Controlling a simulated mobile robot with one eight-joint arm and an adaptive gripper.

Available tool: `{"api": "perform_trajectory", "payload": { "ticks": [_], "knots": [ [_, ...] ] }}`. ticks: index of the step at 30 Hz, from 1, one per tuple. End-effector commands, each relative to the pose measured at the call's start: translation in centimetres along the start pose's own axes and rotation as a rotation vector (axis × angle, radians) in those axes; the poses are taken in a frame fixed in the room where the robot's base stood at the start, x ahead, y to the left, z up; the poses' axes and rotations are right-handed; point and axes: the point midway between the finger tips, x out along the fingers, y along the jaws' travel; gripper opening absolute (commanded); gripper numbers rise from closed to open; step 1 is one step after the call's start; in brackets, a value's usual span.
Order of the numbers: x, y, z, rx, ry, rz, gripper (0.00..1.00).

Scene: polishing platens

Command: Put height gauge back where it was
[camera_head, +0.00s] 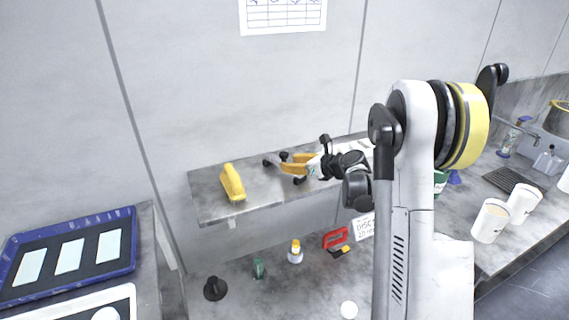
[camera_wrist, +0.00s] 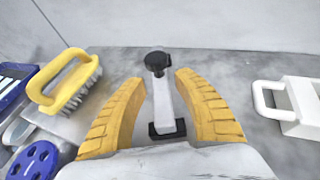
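The height gauge seems to be the pale post with a black knob and black foot (camera_wrist: 165,100), in the middle of the wrist view. In the head view it is mostly hidden by my gripper; a small black part at its end (camera_head: 270,162) shows left of the fingers. My gripper (camera_wrist: 159,79) has its two yellow fingers apart, one on each side of the post. A gap shows at the left finger; the right finger is closer, and I cannot tell if it touches. In the head view my gripper (camera_head: 285,164) is low over the wall shelf (camera_head: 205,205).
A yellow-handled brush (camera_head: 232,182) lies on the shelf to the left, also in the wrist view (camera_wrist: 68,80). A white handled block (camera_wrist: 300,105) is to the right. Below the shelf, a bench holds a black knobbed piece (camera_head: 215,289), a bottle (camera_head: 295,252) and a red item (camera_head: 335,237).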

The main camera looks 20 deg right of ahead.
Motion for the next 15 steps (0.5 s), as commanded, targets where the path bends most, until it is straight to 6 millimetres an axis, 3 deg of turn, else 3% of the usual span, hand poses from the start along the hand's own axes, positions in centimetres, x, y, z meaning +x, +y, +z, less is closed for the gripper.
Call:
{"api": "perform_trajectory", "payload": {
  "ticks": [6, 13, 15],
  "knots": [
    [-5.1, -0.1, 0.0, 0.001, 0.000, -0.003, 0.36],
    [-7.9, 0.0, 0.2, 0.003, -0.004, -0.002, 0.36],
    [-8.2, 0.3, 1.3, 0.027, -0.028, -0.010, 0.36]
  ]
}}
